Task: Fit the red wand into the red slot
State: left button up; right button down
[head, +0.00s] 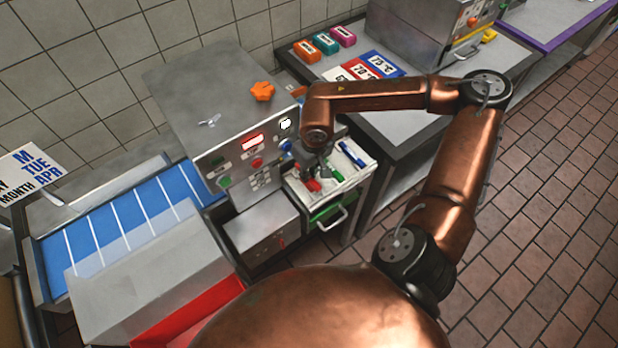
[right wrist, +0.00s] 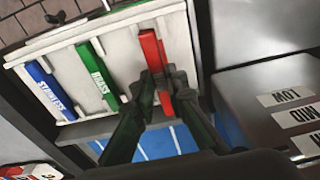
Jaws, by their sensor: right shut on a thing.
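My right gripper (head: 316,170) reaches down over a white drawer (head: 375,170) at the machine's right side. In the right wrist view its fingers (right wrist: 163,80) are shut on the red wand (right wrist: 150,48), which also shows in the head view (head: 313,185). The wand lies along the white tray's grooves, to the right of the green wand (right wrist: 97,75) and blue wand (right wrist: 45,85). My left gripper is out of view.
A control panel (head: 243,160) with buttons stands left of the drawer. A grey counter (head: 400,120) is behind my right arm. A blue conveyor (head: 120,215) lies at the left, with a grey box (head: 150,285) in front. Tiled floor is clear at the right.

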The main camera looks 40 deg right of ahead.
aim_at(312, 180)
notch_tip(312, 180, down, 3)
jog(key=shift+r, duration=0.1)
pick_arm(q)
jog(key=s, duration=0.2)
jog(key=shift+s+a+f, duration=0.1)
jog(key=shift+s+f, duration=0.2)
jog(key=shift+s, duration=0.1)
pick_arm(e)
jog(key=shift+f, duration=0.2)
jog(key=c, duration=2.4)
grip_release()
jog(key=shift+f+b, duration=0.1)
jog(key=shift+b, duration=0.2)
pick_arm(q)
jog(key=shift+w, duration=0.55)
pick_arm(e)
jog(key=o, duration=0.5)
jog(key=shift+c, duration=0.2)
jog(key=shift+r, duration=0.25)
pick_arm(q)
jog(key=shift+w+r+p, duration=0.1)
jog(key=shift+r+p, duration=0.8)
jog(key=shift+p, duration=0.1)
pick_arm(e)
notch_tip(312, 180, up, 12)
jog(key=s, duration=0.1)
jog(key=shift+s+a, duration=0.15)
jog(key=shift+s, duration=0.15)
